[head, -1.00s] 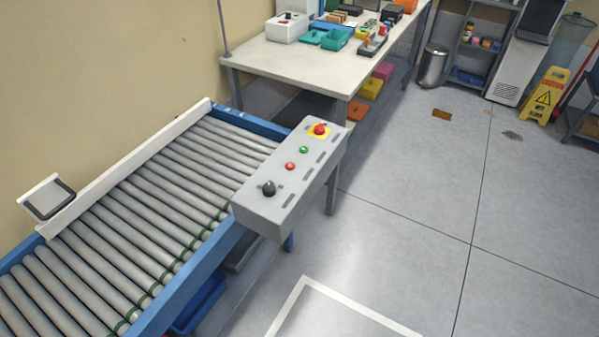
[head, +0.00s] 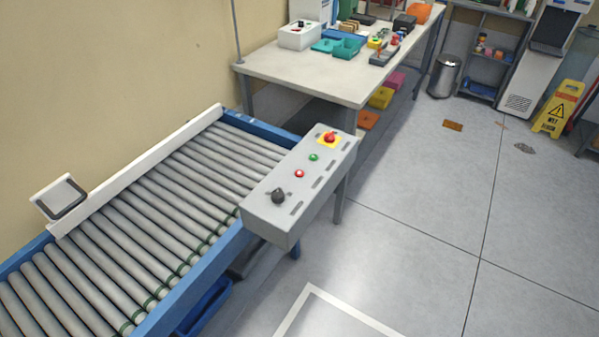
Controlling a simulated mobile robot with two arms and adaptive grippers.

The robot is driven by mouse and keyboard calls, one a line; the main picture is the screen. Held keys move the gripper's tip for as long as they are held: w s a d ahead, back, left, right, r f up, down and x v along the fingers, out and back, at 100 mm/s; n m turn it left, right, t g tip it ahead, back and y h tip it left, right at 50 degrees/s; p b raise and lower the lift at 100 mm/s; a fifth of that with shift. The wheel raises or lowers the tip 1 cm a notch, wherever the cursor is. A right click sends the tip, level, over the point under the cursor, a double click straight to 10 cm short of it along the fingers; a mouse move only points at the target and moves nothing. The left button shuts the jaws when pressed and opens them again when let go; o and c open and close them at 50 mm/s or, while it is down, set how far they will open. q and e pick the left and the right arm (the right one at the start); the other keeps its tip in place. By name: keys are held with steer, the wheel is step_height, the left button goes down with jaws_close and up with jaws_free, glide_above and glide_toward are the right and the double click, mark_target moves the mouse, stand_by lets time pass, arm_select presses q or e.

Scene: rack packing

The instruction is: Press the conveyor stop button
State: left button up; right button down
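A grey control box (head: 265,215) is mounted at the near right end of the roller conveyor (head: 130,220). Its top carries a large red mushroom button on a yellow plate (head: 329,138), a small green button (head: 313,157), a small red button (head: 299,174) and a black knob (head: 278,196). Nothing covers these controls. Any labels are too small to read. Neither of my grippers shows in the head view.
A workbench (head: 290,65) with bins and a white box (head: 298,37) stands behind the conveyor. A trash can (head: 444,77), a shelf (head: 489,50) and a yellow wet-floor sign (head: 556,108) stand at the back right. The floor (head: 400,220) right of the control box is clear.

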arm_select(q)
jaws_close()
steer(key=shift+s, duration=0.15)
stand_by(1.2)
